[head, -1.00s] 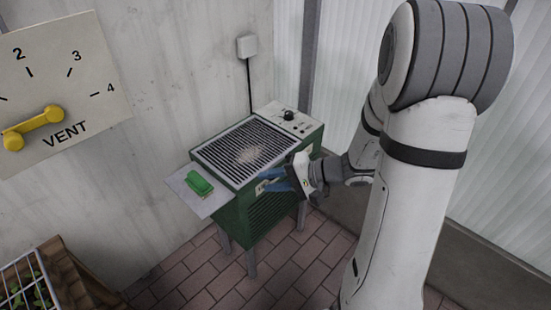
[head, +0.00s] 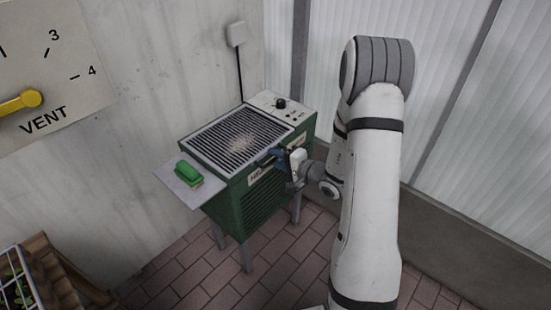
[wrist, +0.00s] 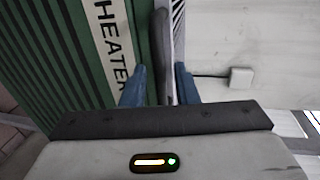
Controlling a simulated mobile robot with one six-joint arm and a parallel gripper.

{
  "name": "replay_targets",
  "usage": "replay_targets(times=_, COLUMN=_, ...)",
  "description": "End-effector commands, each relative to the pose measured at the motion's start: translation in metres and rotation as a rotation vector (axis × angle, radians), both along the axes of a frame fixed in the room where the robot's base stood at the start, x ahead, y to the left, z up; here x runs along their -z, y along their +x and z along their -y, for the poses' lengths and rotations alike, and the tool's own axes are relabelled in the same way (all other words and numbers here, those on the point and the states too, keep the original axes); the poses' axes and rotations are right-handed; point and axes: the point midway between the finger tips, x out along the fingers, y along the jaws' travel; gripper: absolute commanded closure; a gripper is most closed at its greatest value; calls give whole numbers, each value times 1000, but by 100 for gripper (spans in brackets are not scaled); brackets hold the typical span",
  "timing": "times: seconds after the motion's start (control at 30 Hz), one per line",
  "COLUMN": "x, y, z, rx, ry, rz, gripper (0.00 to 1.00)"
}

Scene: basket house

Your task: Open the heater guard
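The heater (head: 245,190) is a green box on grey legs with a HEATER label on its front. Its guard (head: 238,133), a grille of dark slats in a pale frame, lies flat on top and looks closed. My gripper (head: 272,157) is at the guard's front edge, above the label. In the wrist view, the blue fingers (wrist: 160,84) stand apart on either side of a dark bar (wrist: 162,50), seemingly the guard's handle. Narrow gaps show beside the bar. The label (wrist: 113,40) shows left of the fingers. My gripper partly hides the handle in the head view.
A green brush-like object (head: 188,173) lies on the pale side shelf (head: 178,192) left of the guard. A control panel with a black knob (head: 281,103) is at the heater's back right. The wall is close behind. A VENT dial (head: 50,75) hangs at the left.

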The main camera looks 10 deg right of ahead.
Motion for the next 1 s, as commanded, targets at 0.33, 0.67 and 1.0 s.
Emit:
replay_targets(times=0.33, x=1, y=4, z=-3, rx=0, ry=0, rz=-1, gripper=74)
replay_targets(times=0.67, x=1, y=4, z=-2, rx=0, ry=0, rz=-1, gripper=100)
replay_targets(times=1.0, x=1, y=3, z=-2, rx=1, ry=1, rz=-2, gripper=100)
